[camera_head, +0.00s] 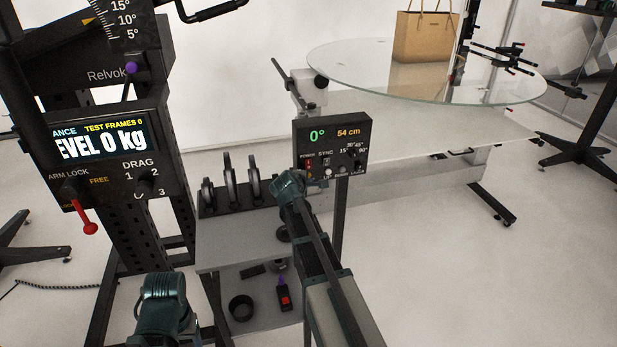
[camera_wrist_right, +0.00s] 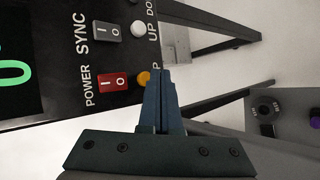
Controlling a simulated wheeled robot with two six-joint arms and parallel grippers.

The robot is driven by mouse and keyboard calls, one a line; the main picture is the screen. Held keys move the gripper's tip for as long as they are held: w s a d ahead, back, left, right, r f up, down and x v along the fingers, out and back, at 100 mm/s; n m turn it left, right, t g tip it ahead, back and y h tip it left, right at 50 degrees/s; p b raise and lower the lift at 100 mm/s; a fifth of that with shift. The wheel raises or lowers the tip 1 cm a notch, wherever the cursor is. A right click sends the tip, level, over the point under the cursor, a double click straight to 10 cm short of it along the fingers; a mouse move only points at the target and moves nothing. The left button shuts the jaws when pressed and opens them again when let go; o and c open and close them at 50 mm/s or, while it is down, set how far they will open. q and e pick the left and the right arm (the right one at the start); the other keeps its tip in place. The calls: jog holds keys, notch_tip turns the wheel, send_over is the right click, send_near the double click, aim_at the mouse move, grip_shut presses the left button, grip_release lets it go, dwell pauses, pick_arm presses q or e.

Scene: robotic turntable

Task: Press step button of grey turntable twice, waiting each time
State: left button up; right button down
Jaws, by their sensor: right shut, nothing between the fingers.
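The turntable (camera_head: 345,62) is a round, clear glass-like disc on a grey frame, with a brown paper bag (camera_head: 422,45) on it. Its black control panel (camera_head: 345,123) reads 0° and 54 cm. In the right wrist view, the orange step button (camera_wrist_right: 144,77) sits beside the red power switch; its label is mostly hidden by the fingers. My right gripper (camera_head: 297,176) is shut and empty. Its fingertips (camera_wrist_right: 160,74) are right at the button; I cannot tell whether they touch it. Of my left arm, a teal part (camera_head: 163,292) shows at the lower left; its fingers cannot be made out.
A grey cart (camera_head: 240,240) stands below the panel. A black scale-like device (camera_head: 110,160) with a red lever stands left. Open floor lies at right.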

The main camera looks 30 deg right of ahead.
jog(key=shift+w, duration=0.15)
jog(key=shift+w+d, duration=0.1)
jog(key=shift+w, duration=0.15)
jog(key=shift+w+d, duration=0.1)
jog(key=shift+w, duration=0.3)
dwell(0.8)
dwell(0.3)
jog(key=shift+s+a, duration=0.2)
jog(key=shift+s, duration=0.7)
jog(key=s, duration=0.2)
jog(key=s+a, duration=0.1)
jog(key=s, duration=0.1)
jog(key=shift+s+a, duration=0.1)
jog(key=shift+s, duration=0.2)
